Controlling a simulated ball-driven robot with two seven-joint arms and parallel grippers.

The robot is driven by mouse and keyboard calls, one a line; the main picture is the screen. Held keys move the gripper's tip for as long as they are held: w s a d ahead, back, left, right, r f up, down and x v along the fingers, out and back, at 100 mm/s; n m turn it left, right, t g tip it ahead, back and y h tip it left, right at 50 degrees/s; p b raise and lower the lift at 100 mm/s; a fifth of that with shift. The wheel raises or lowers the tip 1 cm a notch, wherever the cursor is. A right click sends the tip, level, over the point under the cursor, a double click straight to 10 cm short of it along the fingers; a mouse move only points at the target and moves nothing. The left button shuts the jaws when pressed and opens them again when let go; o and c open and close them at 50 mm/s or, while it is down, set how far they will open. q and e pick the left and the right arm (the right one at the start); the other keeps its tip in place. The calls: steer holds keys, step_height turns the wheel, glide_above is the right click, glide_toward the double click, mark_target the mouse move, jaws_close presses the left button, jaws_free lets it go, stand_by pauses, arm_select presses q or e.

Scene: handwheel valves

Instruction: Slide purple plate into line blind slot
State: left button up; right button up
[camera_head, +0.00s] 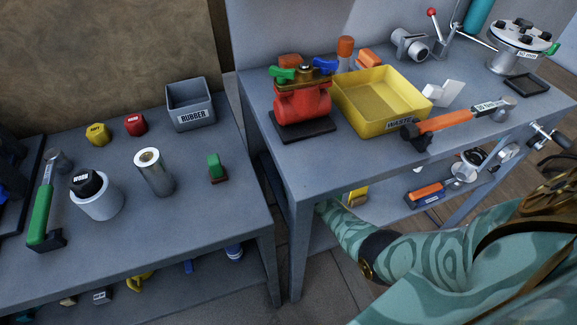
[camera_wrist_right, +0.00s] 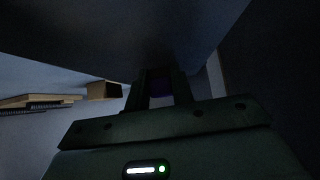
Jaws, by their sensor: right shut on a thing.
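In the right wrist view, my right gripper (camera_wrist_right: 158,88) is shut on a dark purple piece (camera_wrist_right: 160,83), taken as the purple plate. Only a small, dim part of it shows between the fingers, just below a large dark surface that fills the top of the view. Whether it touches that surface I cannot tell. In the head view, my right arm in its teal patterned sleeve reaches beneath the right bench (camera_head: 325,178), and the bench edge hides the gripper. I cannot make out the line blind slot in either view. My left gripper is in neither view.
A lower shelf (camera_head: 395,212) holds more tools. The left bench (camera_head: 120,215) carries a grey rubber bin (camera_head: 190,104) and several small parts.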

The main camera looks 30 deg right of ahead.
steer(key=shift+r+p, duration=2.5)
steer(key=shift+r, duration=0.65)
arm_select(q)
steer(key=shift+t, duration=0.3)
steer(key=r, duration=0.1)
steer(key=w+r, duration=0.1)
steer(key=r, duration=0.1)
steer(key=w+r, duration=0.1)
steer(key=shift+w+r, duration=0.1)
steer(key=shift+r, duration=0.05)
arm_select(e)
steer(key=shift+f, duration=0.15)
steer(key=o, duration=0.4)
jaws_close()
steer(key=shift+f, duration=0.15)
step_height(320, 180, down, 6)
steer(key=b, duration=0.5)
steer(key=shift+s, duration=0.1)
steer(key=p+v, duration=0.2)
steer(key=v, duration=0.1)
steer(key=p+v, duration=0.1)
steer(key=shift+r+p, duration=0.4)
steer(key=shift+r, duration=0.15)
steer(key=shift+f, duration=0.1)
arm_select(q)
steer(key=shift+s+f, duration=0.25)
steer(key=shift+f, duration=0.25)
arm_select(e)
steer(key=shift+f, duration=0.2)
